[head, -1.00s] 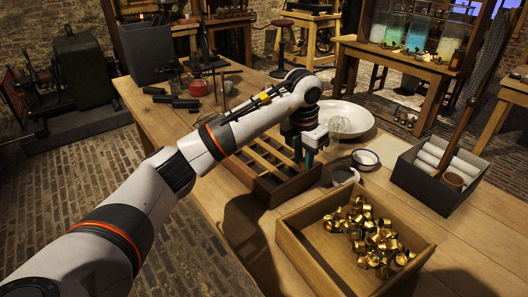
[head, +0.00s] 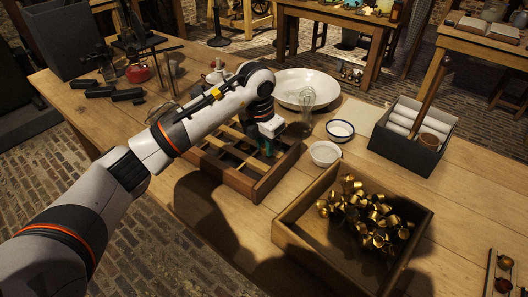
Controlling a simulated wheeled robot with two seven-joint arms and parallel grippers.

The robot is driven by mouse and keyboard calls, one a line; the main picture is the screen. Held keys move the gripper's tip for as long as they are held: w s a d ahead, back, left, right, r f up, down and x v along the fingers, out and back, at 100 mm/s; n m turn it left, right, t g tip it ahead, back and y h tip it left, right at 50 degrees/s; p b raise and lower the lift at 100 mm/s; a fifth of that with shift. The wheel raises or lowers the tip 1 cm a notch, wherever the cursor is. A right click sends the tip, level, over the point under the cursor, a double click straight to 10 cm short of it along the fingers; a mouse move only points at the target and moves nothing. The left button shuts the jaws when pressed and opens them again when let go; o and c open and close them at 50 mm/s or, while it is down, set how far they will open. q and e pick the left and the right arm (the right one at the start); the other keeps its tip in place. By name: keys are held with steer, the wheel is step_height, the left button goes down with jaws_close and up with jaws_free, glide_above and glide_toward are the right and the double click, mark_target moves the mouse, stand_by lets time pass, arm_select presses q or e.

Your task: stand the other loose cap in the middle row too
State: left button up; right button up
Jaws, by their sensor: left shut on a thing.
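The divided wooden tray (head: 232,181) stands on the bench, with slats splitting it into rows. My left gripper (head: 268,150) points down at the right part of this tray, its fingertips low among the slats. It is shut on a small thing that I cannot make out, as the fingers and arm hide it. I cannot tell whether that thing touches the tray floor. A pile of shiny brass caps (head: 365,215) lies in the open wooden box (head: 302,245). My arm covers part of the tray. My right gripper is not in view.
Behind the tray are a white basin (head: 292,84), a glass jar (head: 307,103) and two small bowls (head: 325,153) (head: 340,130). A dark box of white rolls (head: 397,155) stands right. Dark cylinders (head: 127,95) lie back left. Bench front left of the brass box is clear.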

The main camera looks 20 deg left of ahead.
mark_target(264, 152)
arm_select(q)
step_height(264, 152, down, 3)
steer(key=shift+f, duration=0.3)
steer(key=o, duration=0.7)
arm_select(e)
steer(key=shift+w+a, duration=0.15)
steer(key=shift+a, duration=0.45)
arm_select(q)
steer(key=shift+r, duration=0.35)
steer(key=r, duration=0.4)
steer(key=s+r, duration=0.1)
steer(key=r, duration=0.6)
steer(key=shift+s+a+r, duration=0.3)
steer(key=shift+s+a, duration=0.05)
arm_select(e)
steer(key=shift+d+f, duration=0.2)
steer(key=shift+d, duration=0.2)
